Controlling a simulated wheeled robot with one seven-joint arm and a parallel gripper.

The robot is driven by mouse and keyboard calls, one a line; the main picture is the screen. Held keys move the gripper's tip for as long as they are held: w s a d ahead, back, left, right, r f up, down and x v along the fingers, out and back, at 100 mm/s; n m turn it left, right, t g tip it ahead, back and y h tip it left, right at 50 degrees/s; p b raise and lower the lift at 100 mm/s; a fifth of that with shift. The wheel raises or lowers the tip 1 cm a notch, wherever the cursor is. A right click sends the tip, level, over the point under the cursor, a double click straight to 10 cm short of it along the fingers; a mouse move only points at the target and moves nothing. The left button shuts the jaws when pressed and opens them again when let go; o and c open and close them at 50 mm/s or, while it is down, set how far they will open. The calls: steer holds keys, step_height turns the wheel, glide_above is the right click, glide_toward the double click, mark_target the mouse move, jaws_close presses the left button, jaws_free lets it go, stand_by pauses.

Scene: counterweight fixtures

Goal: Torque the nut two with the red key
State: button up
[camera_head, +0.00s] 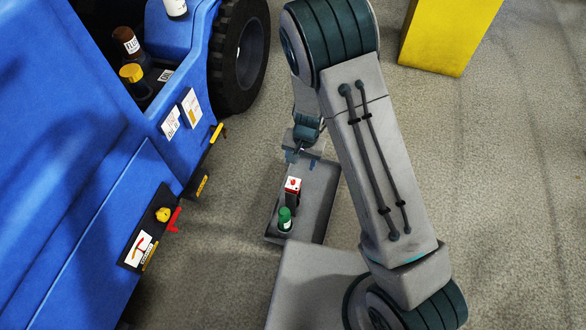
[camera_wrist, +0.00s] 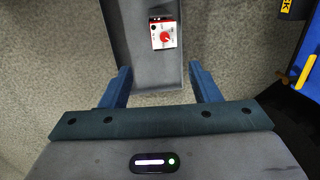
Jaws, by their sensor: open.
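My gripper (camera_head: 301,160) is open and empty, pointing down over the far end of a grey tray (camera_head: 318,190). In the wrist view my gripper (camera_wrist: 159,68) has its two blue fingers spread wide at the tray's near edge. In the tray stands a red block with a white top and a red dial (camera_head: 293,185); it also shows in the wrist view (camera_wrist: 165,38), ahead of the fingers. A red handle (camera_head: 175,219) sticks out beside a yellow knob (camera_head: 163,214) on the blue vehicle's dark panel. I cannot tell which part is nut two or the red key.
The blue vehicle (camera_head: 90,190) with a black wheel (camera_head: 240,55) fills the left. A green-capped bottle (camera_head: 285,218) stands in the tray's near end. A yellow block (camera_head: 446,35) stands at the upper right. Open floor lies between vehicle and tray.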

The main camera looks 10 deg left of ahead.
steer(key=h, duration=0.1)
glide_above(293, 181)
step_height(293, 181, down, 6)
steer(key=shift+f+p, duration=0.2)
steer(key=shift+p, duration=0.15)
step_height(293, 181, down, 9)
steer(key=b, duration=0.7)
steer(key=c, duration=1)
